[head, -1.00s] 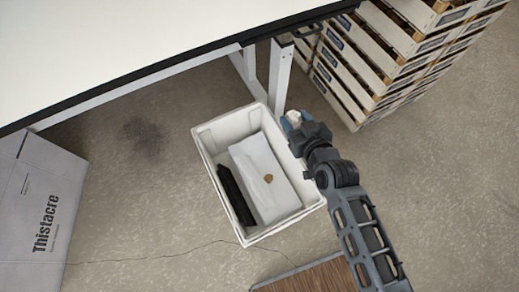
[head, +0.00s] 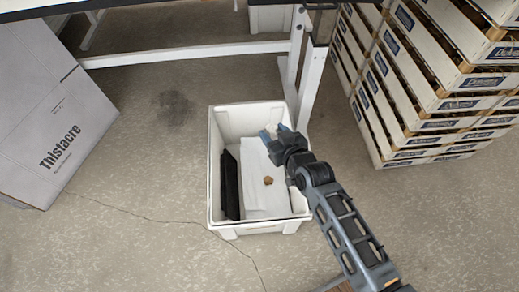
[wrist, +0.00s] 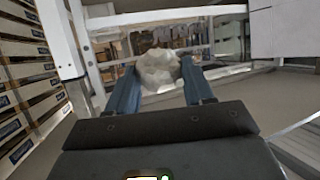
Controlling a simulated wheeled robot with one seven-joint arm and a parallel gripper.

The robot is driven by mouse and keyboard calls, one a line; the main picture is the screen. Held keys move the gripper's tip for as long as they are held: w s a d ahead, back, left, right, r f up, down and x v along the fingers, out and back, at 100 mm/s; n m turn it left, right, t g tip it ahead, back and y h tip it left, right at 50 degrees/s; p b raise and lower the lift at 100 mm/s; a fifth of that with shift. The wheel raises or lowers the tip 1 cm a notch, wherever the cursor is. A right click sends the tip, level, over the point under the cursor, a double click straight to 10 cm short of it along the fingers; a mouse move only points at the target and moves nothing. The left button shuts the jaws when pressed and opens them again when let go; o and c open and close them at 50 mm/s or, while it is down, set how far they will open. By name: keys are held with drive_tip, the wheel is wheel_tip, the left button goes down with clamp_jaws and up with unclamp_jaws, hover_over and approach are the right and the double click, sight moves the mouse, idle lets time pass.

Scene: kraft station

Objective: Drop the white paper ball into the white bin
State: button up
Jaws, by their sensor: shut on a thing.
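The white bin (head: 213,190) stands open on the floor in the middle of the head view. My gripper (head: 274,132) appears over the far right part of its opening in that view; its exact height above the rim cannot be told. In the wrist view my blue fingers are shut on the crumpled white paper ball (wrist: 158,70), which sits between their tips. In the head view the ball is hard to make out against the white bin.
The bin holds a black item (head: 230,185), a white block (head: 258,170) and a small brown piece (head: 268,181). A table leg (head: 309,85) stands just behind it. Stacked crates (head: 420,100) are at right, a grey Thistacre box (head: 50,120) at left. Floor between is clear.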

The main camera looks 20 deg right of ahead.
drive_tip(key=w+f+b, duration=0.4)
drive_tip(key=f+b, duration=0.5)
drive_tip(key=f, duration=0.2)
drive_tip(key=w+f+b, duration=0.5)
drive_tip(key=f+b, duration=0.4)
drive_tip(key=f, duration=0.1)
drive_tip(key=shift+w+a+f+b, duration=0.15)
drive_tip(key=shift+a+f+b, duration=0.05)
drive_tip(key=shift+f+b, duration=0.2)
